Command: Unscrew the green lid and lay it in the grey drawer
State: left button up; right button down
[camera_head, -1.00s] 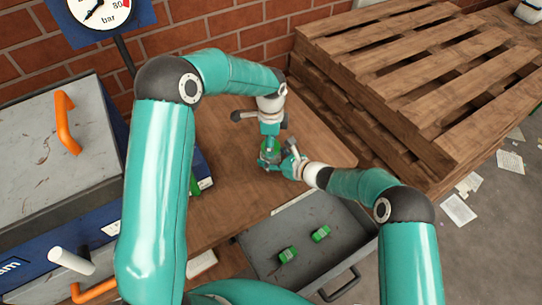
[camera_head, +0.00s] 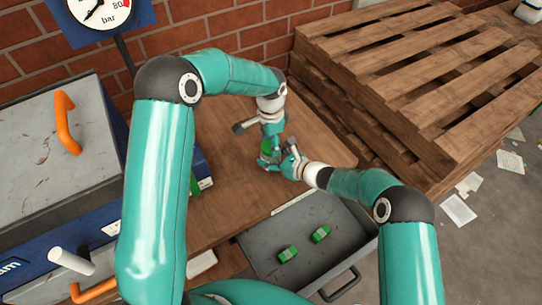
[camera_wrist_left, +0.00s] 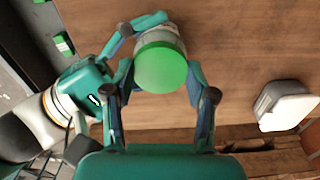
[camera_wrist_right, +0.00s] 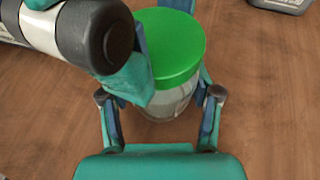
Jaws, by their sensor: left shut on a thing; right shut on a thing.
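A clear jar (camera_wrist_left: 177,33) stands on the wooden table, with a green lid (camera_wrist_left: 160,68) on top. In the head view the lid (camera_head: 266,147) is mostly hidden by the grippers. My left gripper (camera_wrist_left: 160,85) is above the jar with its fingers shut around the lid. My right gripper (camera_wrist_right: 165,100) comes from the side and is shut on the jar's glass body (camera_wrist_right: 172,105) below the lid. In the right wrist view the lid (camera_wrist_right: 178,48) sits on the jar. The grey drawer (camera_head: 262,258) is pulled out at the table's front and holds two small green things (camera_head: 288,254).
A pale box (camera_wrist_left: 285,105) stands on the table, apart from the jar. A grey-topped cabinet (camera_head: 50,150) with orange handles stands at the left. A pallet stack (camera_head: 430,80) is at the right. Bare table (camera_head: 225,195) lies between jar and drawer.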

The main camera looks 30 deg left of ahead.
pick_arm(q)
jog(key=n, duration=0.4)
jog(key=shift+n, duration=0.3)
jog(key=o, duration=1.5)
jog(key=shift+d+r, duration=0.1)
jog(key=shift+r, duration=2.45)
jog(key=m, duration=1.2)
jog(key=shift+m, duration=0.3)
jog(key=m, duration=0.3)
